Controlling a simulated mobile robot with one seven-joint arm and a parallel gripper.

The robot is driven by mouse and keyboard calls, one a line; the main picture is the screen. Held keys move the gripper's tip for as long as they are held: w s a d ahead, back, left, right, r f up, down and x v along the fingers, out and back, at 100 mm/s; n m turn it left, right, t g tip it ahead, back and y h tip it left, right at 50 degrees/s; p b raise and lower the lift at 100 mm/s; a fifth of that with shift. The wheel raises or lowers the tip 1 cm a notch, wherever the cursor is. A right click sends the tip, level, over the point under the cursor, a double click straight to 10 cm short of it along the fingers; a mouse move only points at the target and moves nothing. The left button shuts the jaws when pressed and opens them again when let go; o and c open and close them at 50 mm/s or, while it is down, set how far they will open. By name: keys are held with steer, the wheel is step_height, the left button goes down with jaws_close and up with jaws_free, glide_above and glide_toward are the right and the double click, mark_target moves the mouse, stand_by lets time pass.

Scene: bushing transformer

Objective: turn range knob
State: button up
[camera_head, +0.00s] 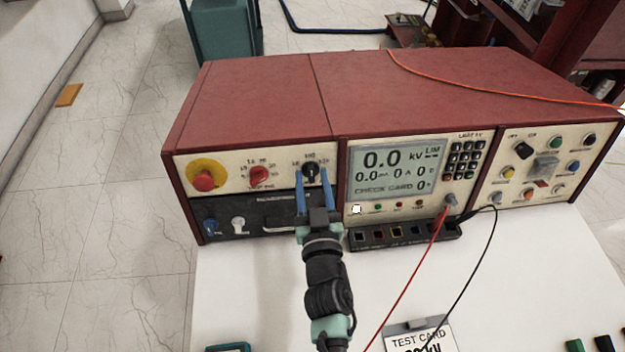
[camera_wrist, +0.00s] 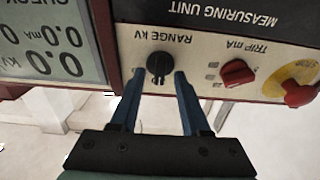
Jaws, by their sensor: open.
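The black range knob (camera_head: 310,172) sits on the cream front panel of the red-cased measuring unit, left of the display. In the wrist view, which shows the panel upside down, the range knob (camera_wrist: 159,66) lies under the "RANGE KV" label. My gripper (camera_head: 312,177) has its two blue fingers on either side of the knob. In the wrist view my gripper (camera_wrist: 160,76) is open, with gaps between the fingertips and the knob. I cannot tell how far the tips reach along the knob's depth.
The red trip knob (camera_head: 259,173) and the red emergency button (camera_head: 203,180) are on the same panel to the left. The display (camera_head: 396,172) is to the right. Red and black cables (camera_head: 420,265) hang over the white table (camera_head: 255,290). A test card (camera_head: 418,338) stands in front.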

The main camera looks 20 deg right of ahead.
steer(key=shift+w, duration=0.1)
jaws_close()
steer(key=shift+r+n+p, duration=0.1)
steer(key=shift+n+p, duration=0.2)
steer(key=shift+p, duration=0.1)
steer(key=shift+r+n+y+p, duration=0.1)
steer(key=shift+n+y+p, duration=0.4)
steer(key=shift+n+p, duration=0.55)
steer(key=n+y+p, duration=0.1)
steer(key=n+p, duration=0.2)
steer(key=n, duration=0.1)
steer(key=n+y+p, duration=0.1)
steer(key=n+p, duration=0.1)
steer(key=n, duration=0.2)
steer(key=shift+n+g+y+p, duration=0.35)
steer(key=shift+n+p, duration=0.55)
steer(key=shift+n, duration=0.55)
steer(key=shift+f+n, duration=0.2)
steer(key=shift+n, duration=0.1)
